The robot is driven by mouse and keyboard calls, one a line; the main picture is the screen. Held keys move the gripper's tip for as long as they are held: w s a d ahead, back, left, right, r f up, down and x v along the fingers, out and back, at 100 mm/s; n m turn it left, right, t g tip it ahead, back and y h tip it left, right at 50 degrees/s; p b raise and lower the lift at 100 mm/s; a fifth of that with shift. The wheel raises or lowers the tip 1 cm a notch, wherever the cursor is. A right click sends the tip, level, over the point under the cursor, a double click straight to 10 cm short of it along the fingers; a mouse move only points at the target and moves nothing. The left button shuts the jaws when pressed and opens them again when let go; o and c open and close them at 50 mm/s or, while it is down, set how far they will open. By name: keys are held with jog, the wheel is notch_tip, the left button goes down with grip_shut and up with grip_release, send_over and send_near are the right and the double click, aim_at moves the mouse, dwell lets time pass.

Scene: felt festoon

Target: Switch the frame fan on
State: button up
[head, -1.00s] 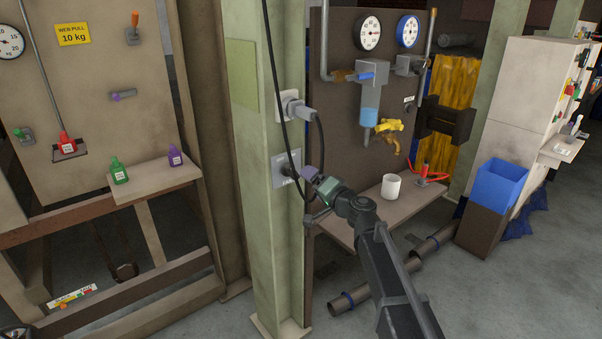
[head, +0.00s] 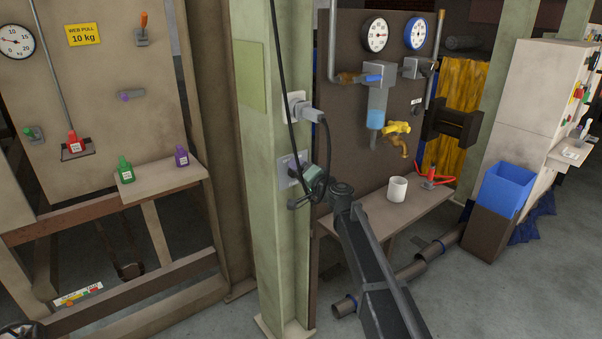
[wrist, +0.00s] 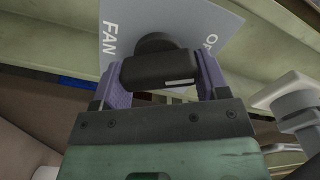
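The fan switch plate (head: 285,172) is a grey square on the pale green column. It also shows in the wrist view (wrist: 205,22), with FAN lettered on its left part and lettering cut off at the right. Its black knob (wrist: 158,70) has a white mark near its lower right end. My gripper (head: 302,180) is at the switch and hides part of it in the head view. In the wrist view its two purple fingers (wrist: 163,84) stand apart, one at each end of the knob. I cannot tell whether they press on it.
A plug in a white socket (head: 297,107) sits just above the switch, with black cables running down the column close to my gripper. To the right are a shelf with a white mug (head: 398,189), a yellow tap (head: 396,128) and a blue bin (head: 507,186).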

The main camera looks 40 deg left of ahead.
jog(key=shift+m, duration=0.3)
jog(key=shift+c, duration=0.4)
jog(key=m, duration=0.5)
jog(key=shift+f, duration=0.25)
jog(key=m, duration=0.6)
jog(key=shift+f+b, duration=0.15)
jog(key=shift+b, duration=0.25)
jog(key=shift+m, duration=0.3)
jog(key=o, duration=0.9)
jog(key=shift+o, duration=0.2)
jog(key=shift+d, duration=0.1)
